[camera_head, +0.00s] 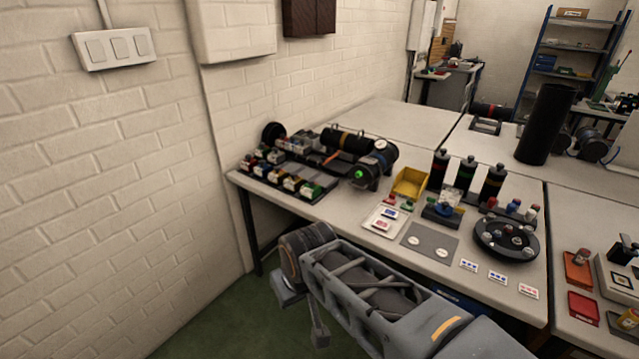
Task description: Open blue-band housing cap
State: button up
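My arm reaches in from the lower right, in front of the table. My gripper (318,335) seems to hang at the arm's far end, apart from the housing; its fingers are too unclear to read.
A tray of small coloured parts (318,197) lies left of the housing. A yellow bin (410,183), three dark banded bottles (465,175) and a round black tray (483,232) stand to its right. A grey mat (450,246) lies at the front. A brick wall borders the left.

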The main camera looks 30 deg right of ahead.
aim_at(366, 181)
jog(key=z, duration=0.05)
jog(key=i, duration=1.05)
jog(key=z, duration=0.7)
